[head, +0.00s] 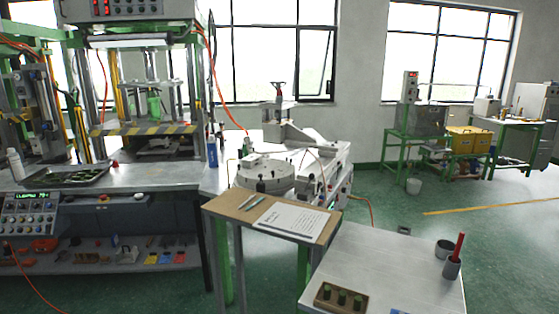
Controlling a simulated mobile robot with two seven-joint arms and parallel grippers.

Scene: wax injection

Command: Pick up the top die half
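I cannot make out the top die half with certainty. A dark, flat metal piece (160,144) lies under the striped bar of the press on the left, but it is too small to tell whether it is a die half. The press (150,97) has a green frame and upright posts. Neither my left nor my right gripper is in view.
A dark tray (68,178) and a blue-white bottle (212,153) stand on the left bench. A paper (291,218) lies on a small stand. Green floor is open at right.

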